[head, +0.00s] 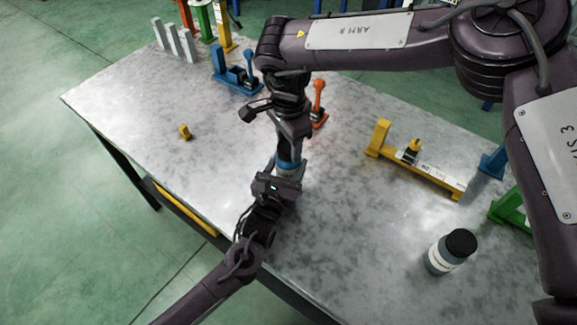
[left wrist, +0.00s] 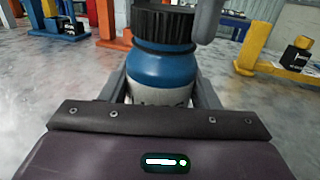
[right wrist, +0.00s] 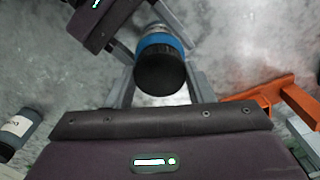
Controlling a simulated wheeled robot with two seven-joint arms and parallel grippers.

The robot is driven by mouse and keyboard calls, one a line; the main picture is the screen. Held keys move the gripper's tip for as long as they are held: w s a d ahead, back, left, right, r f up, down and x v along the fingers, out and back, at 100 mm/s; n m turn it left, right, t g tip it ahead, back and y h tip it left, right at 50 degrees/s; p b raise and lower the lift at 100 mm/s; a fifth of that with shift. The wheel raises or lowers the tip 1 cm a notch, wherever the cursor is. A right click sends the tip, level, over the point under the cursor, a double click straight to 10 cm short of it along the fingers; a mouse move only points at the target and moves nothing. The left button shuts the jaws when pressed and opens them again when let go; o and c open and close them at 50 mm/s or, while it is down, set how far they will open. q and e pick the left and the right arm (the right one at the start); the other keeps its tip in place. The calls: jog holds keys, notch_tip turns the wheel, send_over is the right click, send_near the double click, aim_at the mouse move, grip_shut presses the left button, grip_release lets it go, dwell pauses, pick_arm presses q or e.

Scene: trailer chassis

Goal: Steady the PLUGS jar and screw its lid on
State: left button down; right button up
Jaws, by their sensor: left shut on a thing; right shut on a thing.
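The PLUGS jar (head: 287,167) is a blue jar with a white label, upright near the table's front edge. Its black lid (left wrist: 163,24) sits on top of the neck in the left wrist view; the lid (right wrist: 159,70) also shows from above in the right wrist view. My left gripper (head: 282,180) is shut on the jar body, with a finger on each side. My right gripper (head: 291,150) comes from above and is shut on the lid; one of its fingers shows beside the lid in the left wrist view. The label is partly hidden and its text unreadable.
Another dark jar with a black lid (head: 450,251) stands at the front right. A yellow fixture (head: 418,164), an orange toggle clamp (head: 319,104) and a blue fixture (head: 236,76) stand behind. A small yellow piece (head: 185,132) lies left. The table's left part is mostly clear.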

jog(key=m, duration=1.2)
jog(key=shift+f, duration=0.1)
jog(key=m, duration=1.4)
jog(key=shift+m, duration=0.3)
jog(key=m, duration=0.6)
jog(key=shift+m, duration=0.3)
jog(key=m, duration=0.9)
jog(key=shift+m, duration=0.4)
jog(key=o, duration=1.1)
